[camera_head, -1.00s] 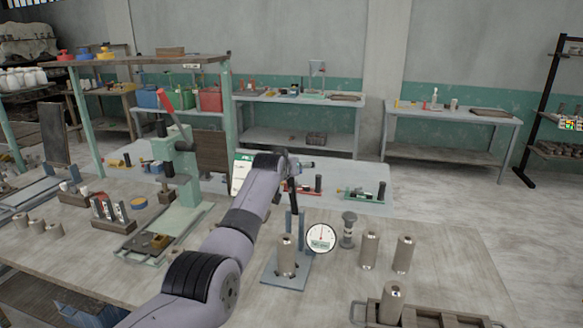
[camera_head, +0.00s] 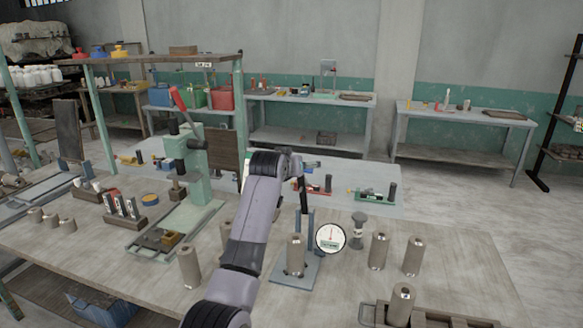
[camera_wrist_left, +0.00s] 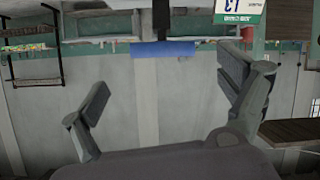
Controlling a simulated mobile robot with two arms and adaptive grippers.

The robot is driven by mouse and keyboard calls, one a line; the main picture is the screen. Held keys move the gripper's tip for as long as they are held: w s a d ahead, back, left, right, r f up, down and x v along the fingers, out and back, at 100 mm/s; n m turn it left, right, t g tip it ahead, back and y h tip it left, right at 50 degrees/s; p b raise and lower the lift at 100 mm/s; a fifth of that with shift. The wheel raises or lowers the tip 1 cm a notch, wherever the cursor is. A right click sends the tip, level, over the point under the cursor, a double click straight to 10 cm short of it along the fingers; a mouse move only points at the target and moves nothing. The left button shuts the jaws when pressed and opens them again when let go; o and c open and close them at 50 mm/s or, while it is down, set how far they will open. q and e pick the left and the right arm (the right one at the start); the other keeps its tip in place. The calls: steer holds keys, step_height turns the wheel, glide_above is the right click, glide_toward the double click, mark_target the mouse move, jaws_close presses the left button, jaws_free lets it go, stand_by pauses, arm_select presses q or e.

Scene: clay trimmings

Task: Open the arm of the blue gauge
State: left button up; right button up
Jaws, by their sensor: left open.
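The blue gauge stands on the bench in the head view, with a blue base plate (camera_head: 283,274), a slim upright and a round white dial (camera_head: 330,238). A grey-brown cylinder (camera_head: 296,257) stands on its plate. A dark bar (camera_head: 304,195) rises above the upright towards my left wrist. My left arm reaches up just left of the gauge, and its wrist largely hides the hand. In the left wrist view, which looks upside down, my left gripper (camera_wrist_left: 165,80) is open and empty. A blue block (camera_wrist_left: 165,48) on a dark bar shows between and beyond the fingers.
Several loose cylinders (camera_head: 378,251) and a dark spool-shaped piece (camera_head: 358,231) stand right of the gauge. A wooden tray (camera_head: 450,320) lies at the front right. A green press (camera_head: 192,165) with a red handle stands to the left.

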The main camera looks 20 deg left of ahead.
arm_select(q)
steer(key=shift+v, duration=2.45)
